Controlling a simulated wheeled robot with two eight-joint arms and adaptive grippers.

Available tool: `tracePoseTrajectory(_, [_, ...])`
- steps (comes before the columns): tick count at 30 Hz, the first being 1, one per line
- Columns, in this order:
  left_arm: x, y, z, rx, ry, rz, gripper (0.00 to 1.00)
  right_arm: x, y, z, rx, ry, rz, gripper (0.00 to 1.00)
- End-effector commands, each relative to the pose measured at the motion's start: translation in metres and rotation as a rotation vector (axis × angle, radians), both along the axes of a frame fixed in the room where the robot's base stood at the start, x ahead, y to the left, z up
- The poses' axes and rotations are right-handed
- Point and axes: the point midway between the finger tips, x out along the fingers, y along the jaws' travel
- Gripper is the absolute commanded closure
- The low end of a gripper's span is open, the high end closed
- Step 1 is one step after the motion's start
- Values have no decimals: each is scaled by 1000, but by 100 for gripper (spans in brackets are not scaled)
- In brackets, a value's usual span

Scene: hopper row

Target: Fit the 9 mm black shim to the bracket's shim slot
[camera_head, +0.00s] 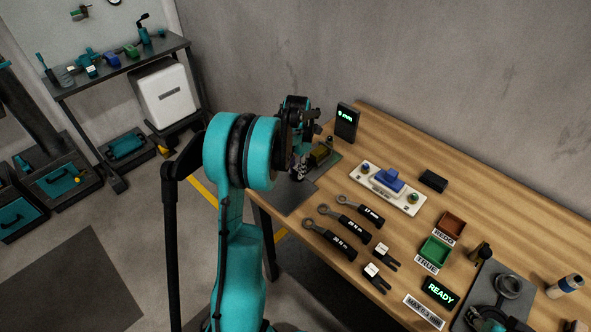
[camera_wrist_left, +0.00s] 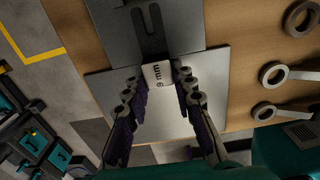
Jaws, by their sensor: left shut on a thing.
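My left gripper (camera_head: 298,172) is shut on the black shim at the far left end of the bench. In the left wrist view, the shim's white label (camera_wrist_left: 159,76), reading 9 mm, sits between the fingertips. Its dark forked prongs (camera_wrist_left: 139,30) point away from the gripper, above a dark grey plate (camera_wrist_left: 108,32). I cannot make out the shim slot, nor whether the shim touches anything.
Several wrenches (camera_head: 357,209) lie right of the grey mat (camera_head: 285,196). Two white-labelled forked shims (camera_head: 382,250) lie near the front edge. A black display (camera_head: 347,122) stands behind the gripper. A white fixture (camera_head: 388,190), red tray (camera_head: 450,224) and green tray (camera_head: 436,250) are further right.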

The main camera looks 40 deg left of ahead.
Motion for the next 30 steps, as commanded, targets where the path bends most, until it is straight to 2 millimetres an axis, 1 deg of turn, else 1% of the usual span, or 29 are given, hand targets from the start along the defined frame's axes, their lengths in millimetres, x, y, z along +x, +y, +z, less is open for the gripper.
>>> tracePoseTrajectory(19, [24, -2, 0, 0, -1, -1, 100, 0, 0, 1, 0, 0, 0, 60])
tracePoseTrajectory(30, [26, -2, 0, 0, -1, -1, 100, 0, 0, 1, 0, 0, 0, 60])
